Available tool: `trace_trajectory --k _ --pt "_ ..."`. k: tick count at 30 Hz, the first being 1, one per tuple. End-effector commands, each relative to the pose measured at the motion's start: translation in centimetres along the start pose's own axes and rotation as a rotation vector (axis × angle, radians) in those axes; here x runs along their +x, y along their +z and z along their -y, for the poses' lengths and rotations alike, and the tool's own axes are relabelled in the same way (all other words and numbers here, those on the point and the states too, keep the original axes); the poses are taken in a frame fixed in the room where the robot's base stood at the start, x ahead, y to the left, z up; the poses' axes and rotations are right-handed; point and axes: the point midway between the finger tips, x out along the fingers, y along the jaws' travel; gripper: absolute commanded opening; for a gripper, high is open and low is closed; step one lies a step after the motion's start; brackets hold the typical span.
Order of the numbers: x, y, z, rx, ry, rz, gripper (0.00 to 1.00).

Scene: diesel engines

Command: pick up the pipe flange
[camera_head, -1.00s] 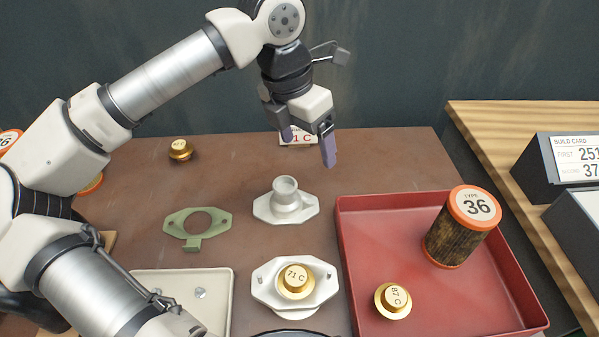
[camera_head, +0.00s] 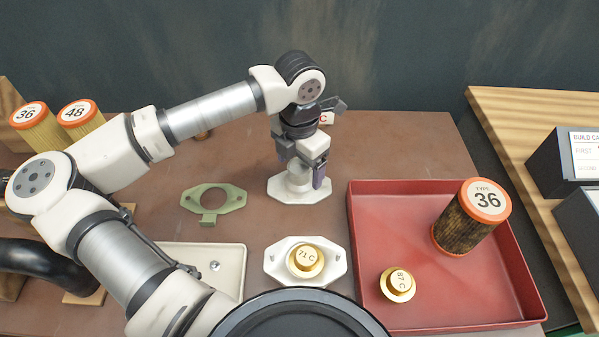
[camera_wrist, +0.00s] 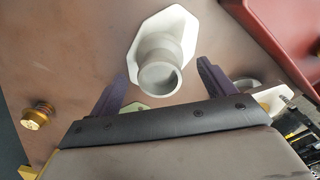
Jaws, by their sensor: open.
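The pipe flange is a pale grey-white plate with a round upright neck, standing on the brown bench in the head view (camera_head: 300,194). It also shows in the wrist view (camera_wrist: 161,52), its open neck towards the camera. My gripper (camera_head: 300,172) is open, pointing down over the flange, with its purple fingers on either side of the neck. In the wrist view my gripper (camera_wrist: 162,72) has one finger left and one right of the neck, with visible gaps. Part of the neck is hidden behind the gripper in the head view.
A green gasket plate (camera_head: 233,198) lies left of the flange. A white housing (camera_head: 274,265) with a gold 71 C cap (camera_head: 305,261) stands in front. A red tray (camera_head: 357,230) at the right holds a 36 filter (camera_head: 464,230) and an 87 C cap (camera_head: 398,285).

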Motion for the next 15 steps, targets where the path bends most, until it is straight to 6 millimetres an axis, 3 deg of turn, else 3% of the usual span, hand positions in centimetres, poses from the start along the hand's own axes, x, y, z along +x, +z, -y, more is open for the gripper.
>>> trace_trajectory --k 6,13,15 --pt "2.4 0.1 0.1 0.0 -0.002 0.001 0.82" --pt "2.7 0.0 0.0 0.0 0.0 0.001 0.82" --pt "2.7 0.0 0.0 0.0 0.0 0.001 0.76"
